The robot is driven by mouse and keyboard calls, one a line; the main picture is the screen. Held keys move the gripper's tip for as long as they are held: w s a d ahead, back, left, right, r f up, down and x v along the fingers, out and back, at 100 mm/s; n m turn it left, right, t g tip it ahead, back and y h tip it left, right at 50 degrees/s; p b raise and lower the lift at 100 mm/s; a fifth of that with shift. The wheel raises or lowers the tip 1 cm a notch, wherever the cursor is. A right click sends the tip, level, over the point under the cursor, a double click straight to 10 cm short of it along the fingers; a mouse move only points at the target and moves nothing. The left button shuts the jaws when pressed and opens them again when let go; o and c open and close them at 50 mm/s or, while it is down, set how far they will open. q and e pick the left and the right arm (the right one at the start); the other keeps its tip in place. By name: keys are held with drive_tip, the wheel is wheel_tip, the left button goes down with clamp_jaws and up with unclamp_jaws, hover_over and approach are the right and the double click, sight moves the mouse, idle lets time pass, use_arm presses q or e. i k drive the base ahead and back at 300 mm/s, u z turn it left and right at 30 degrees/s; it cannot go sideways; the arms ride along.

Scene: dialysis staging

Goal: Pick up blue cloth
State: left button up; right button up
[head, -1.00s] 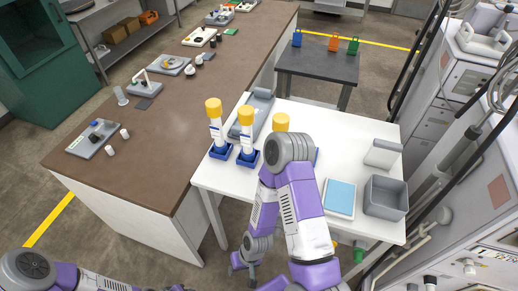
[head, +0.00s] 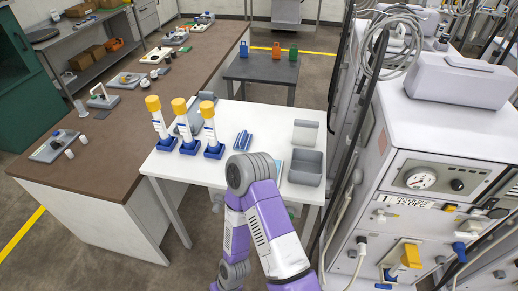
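A light blue flat square (head: 281,166), which looks like the cloth, lies on the white table (head: 222,179). It is mostly hidden behind my raised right arm, with only a sliver showing. A darker blue ridged piece (head: 243,140) lies farther back on the same table, and I cannot tell whether it is cloth. My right arm bends at the table's front edge, and its forearm hangs down in front of it. The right gripper is below the picture's edge. My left arm and gripper are not in view.
Three yellow-capped tubes (head: 184,125) stand in blue holders at the table's left. A grey bin (head: 305,167) and a grey-white block (head: 305,132) are at its right. A brown counter (head: 107,129) runs along the left. A large machine (head: 440,170) stands close on the right.

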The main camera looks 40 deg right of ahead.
sight(244, 140)
drive_tip(key=z, duration=0.75)
drive_tip(key=i, duration=0.35)
